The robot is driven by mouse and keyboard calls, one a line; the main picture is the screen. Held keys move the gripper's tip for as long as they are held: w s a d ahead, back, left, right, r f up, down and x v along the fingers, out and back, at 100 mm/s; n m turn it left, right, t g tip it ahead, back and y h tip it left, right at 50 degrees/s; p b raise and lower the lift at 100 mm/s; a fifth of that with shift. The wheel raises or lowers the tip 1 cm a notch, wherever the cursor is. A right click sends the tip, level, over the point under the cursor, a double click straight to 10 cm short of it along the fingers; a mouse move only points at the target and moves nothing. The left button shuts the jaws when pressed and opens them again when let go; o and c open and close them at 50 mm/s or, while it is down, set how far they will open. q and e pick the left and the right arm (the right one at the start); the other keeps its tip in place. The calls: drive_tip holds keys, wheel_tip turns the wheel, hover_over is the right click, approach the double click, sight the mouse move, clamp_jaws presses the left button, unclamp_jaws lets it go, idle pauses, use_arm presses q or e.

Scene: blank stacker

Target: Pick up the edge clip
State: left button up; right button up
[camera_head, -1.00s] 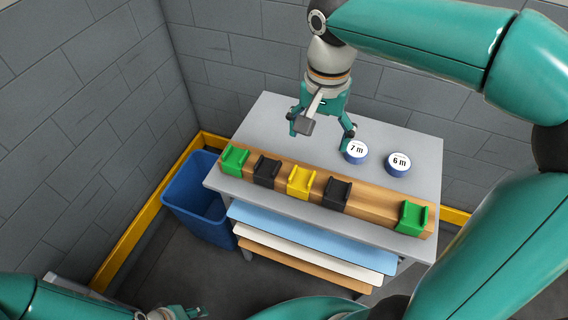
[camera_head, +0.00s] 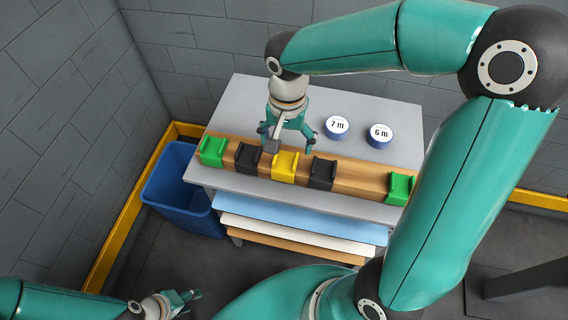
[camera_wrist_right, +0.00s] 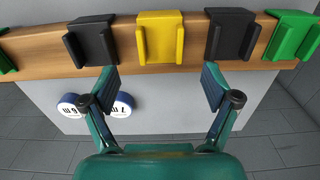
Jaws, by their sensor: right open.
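Edge clips in several colours sit in a row on a wooden bar: a yellow clip (camera_head: 285,165) in the middle, black clips (camera_head: 247,157) (camera_head: 322,173) on either side, and green clips (camera_head: 213,150) (camera_head: 399,188) at the ends. My right gripper (camera_head: 286,142) is open and empty, just behind the bar by the yellow clip. In the right wrist view, the yellow clip (camera_wrist_right: 160,38) lies ahead between the lines of the spread fingers (camera_wrist_right: 160,86), apart from them. My left gripper (camera_head: 178,303) is low at the bottom left, away from the clips; its opening is unclear.
The wooden bar (camera_head: 358,179) runs along the front of a grey table (camera_head: 248,92). Two round tape pucks, marked 7 m (camera_head: 337,127) and 6 m (camera_head: 380,135), stand behind it. A blue bin (camera_head: 182,190) stands left; coloured boards (camera_head: 300,218) stick out below the tabletop.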

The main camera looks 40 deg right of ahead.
sight(285, 162)
drive_tip(key=f, duration=0.4)
drive_tip(key=shift+s+a+p, duration=0.2)
drive_tip(key=shift+a+p, duration=0.1)
drive_tip(key=shift+f, duration=0.55)
drive_tip(key=c, duration=1.1)
drive_tip(key=shift+c, duration=0.2)
drive_tip(key=shift+r, duration=0.1)
wheel_tip(285, 162, up, 20)
drive_tip(key=shift+p, duration=0.35)
